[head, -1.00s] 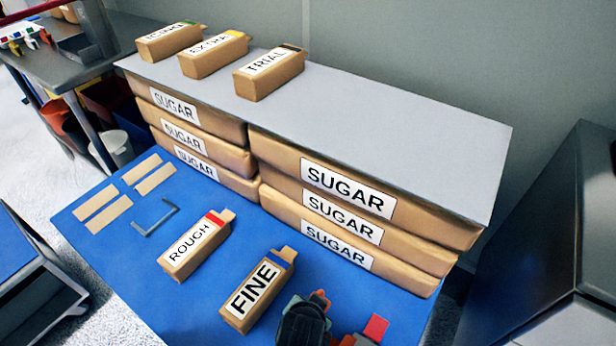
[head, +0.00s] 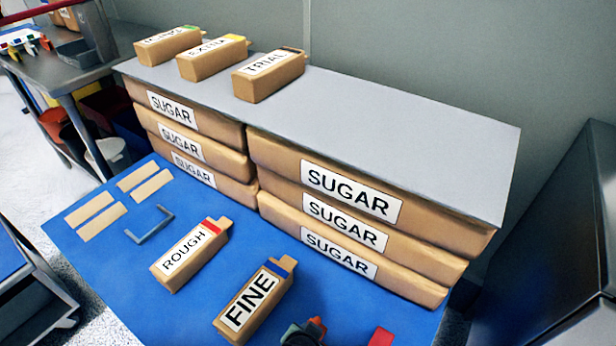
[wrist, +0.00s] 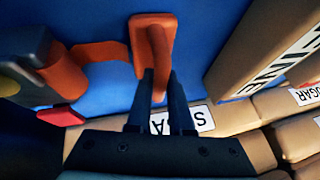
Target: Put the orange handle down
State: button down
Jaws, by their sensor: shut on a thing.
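The orange handle (wrist: 152,48) shows in the wrist view at the top centre, above the blue table top (wrist: 203,40). My gripper (wrist: 160,77) is shut on its lower part, with one dark finger on each side. An orange strap-like piece joins the handle to a rounded dark body (wrist: 28,55) at the left, with a red tab (wrist: 66,116) below. I cannot tell whether the handle touches the table. In the head view only a dark shape with an orange tip (head: 316,324) and a red piece (head: 380,337) show at the bottom edge.
The FINE box (head: 254,302) stands close by, left of the dark shape; the ROUGH box (head: 190,257) is farther left. Stacked sugar bags (head: 350,208) under a grey board (head: 390,130) line the back. A grey bracket (head: 150,225) and tan strips (head: 120,195) lie at the left.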

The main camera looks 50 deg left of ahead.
jog(key=shift+f, duration=0.1)
jog(key=c, duration=0.8)
grip_release()
